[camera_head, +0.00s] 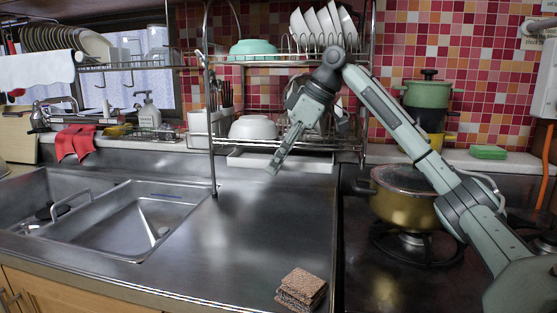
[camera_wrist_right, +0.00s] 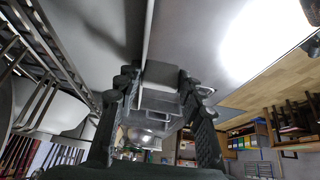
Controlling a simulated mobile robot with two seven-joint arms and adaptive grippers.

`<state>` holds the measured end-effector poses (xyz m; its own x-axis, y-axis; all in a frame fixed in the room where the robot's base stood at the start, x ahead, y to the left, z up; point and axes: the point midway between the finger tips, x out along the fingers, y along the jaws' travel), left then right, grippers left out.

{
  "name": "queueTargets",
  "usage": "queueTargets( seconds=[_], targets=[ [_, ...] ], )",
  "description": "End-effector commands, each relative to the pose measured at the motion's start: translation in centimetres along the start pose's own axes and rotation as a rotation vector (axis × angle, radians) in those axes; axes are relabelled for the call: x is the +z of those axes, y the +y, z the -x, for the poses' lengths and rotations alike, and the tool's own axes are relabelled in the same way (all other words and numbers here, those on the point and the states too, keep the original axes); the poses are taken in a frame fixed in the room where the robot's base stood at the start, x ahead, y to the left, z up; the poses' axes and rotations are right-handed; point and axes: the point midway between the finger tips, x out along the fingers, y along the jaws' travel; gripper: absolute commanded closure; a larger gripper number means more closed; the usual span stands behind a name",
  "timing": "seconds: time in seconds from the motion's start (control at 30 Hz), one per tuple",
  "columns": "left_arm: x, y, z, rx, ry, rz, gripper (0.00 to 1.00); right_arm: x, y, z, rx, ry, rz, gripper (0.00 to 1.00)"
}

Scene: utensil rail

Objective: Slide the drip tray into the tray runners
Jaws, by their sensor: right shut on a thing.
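The drip tray (camera_head: 310,163) is a pale, flat, shallow tray low under the dish rack's lower shelf, at the back of the steel counter. My right gripper (camera_head: 273,168) reaches down and to the left to its front edge. In the right wrist view the fingers (camera_wrist_right: 160,100) are shut around a small grey handle-like part (camera_wrist_right: 161,73) between them. The tray runners are not clearly made out; the rack and my arm hide part of the area under the shelf. My left gripper is not in view.
The wire dish rack (camera_head: 212,125) holds a white bowl (camera_head: 253,128) on its lower shelf and a green bowl (camera_head: 252,47) above. A gold pot (camera_head: 405,205) stands on the stove at right. A brown sponge stack (camera_head: 301,287) lies at the front; the counter between is clear.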

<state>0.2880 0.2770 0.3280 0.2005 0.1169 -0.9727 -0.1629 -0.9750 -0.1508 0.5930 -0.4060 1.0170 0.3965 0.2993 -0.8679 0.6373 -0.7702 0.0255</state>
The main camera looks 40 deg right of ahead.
Motion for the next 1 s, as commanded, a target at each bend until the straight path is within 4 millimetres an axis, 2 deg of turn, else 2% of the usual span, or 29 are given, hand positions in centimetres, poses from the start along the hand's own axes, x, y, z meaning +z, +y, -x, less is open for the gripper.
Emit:
queueTargets(
  seconds=[1.0],
  targets=[
    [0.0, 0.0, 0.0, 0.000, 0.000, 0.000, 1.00, -0.1, 2.5, 0.0, 0.000, 0.002, 0.000, 0.96]
  ],
)
